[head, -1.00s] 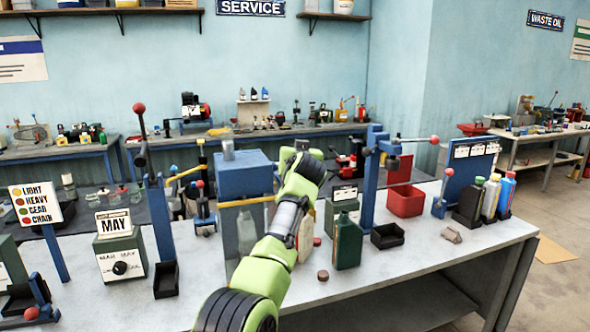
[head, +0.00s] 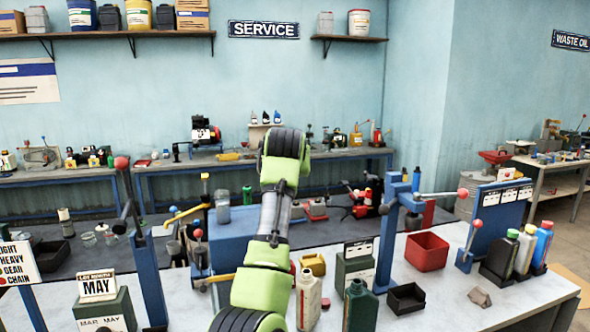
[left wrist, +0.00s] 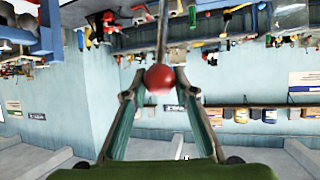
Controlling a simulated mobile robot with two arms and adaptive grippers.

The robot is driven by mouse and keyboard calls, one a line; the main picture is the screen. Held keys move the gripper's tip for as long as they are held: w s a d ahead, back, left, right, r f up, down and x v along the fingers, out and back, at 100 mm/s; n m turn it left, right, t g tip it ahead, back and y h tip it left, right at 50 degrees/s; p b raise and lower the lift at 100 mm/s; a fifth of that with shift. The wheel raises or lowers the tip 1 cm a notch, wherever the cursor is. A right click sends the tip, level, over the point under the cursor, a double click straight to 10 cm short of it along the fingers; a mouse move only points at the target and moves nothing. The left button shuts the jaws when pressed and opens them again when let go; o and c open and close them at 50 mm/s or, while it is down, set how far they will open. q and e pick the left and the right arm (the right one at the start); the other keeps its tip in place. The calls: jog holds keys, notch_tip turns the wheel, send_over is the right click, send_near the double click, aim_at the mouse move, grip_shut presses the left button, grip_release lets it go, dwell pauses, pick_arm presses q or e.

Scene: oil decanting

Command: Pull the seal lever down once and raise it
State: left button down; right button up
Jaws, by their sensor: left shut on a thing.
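In the left wrist view, which is upside down, my left gripper (left wrist: 160,88) has one finger on each side of a round red knob (left wrist: 160,78) and is shut on it. A thin rod (left wrist: 161,35) runs from the knob toward the benches. In the head view one green and black arm of mine (head: 268,245) reaches up from the bottom centre. Its fingers and the held knob are hidden behind it, so I cannot tell there which stand the lever belongs to. My right gripper is not in view.
Close to the arm are a blue box (head: 232,236), a beige bottle (head: 308,300) and a dark green bottle (head: 358,307). A blue post with a red-knobbed lever (head: 440,194) stands right, another red-knobbed lever (head: 128,195) left. A red bin (head: 427,253) stands behind a black tray (head: 406,299).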

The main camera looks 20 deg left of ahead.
pick_arm(q)
jog(key=shift+a+f, duration=0.1)
jog(key=shift+f, duration=0.1)
jog(key=shift+w, duration=0.1)
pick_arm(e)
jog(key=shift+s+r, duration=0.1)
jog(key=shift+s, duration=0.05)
pick_arm(q)
jog(key=shift+f, duration=0.25)
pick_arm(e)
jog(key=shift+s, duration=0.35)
pick_arm(q)
jog(key=c, duration=1.6)
grip_release()
jog(key=shift+c, duration=0.2)
jog(key=shift+a+r, duration=0.1)
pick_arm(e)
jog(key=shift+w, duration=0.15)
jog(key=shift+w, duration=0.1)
pick_arm(q)
jog(key=shift+r, duration=0.1)
jog(key=v, duration=1.1)
jog(key=shift+s+r, duration=0.25)
jog(key=shift+s, duration=0.05)
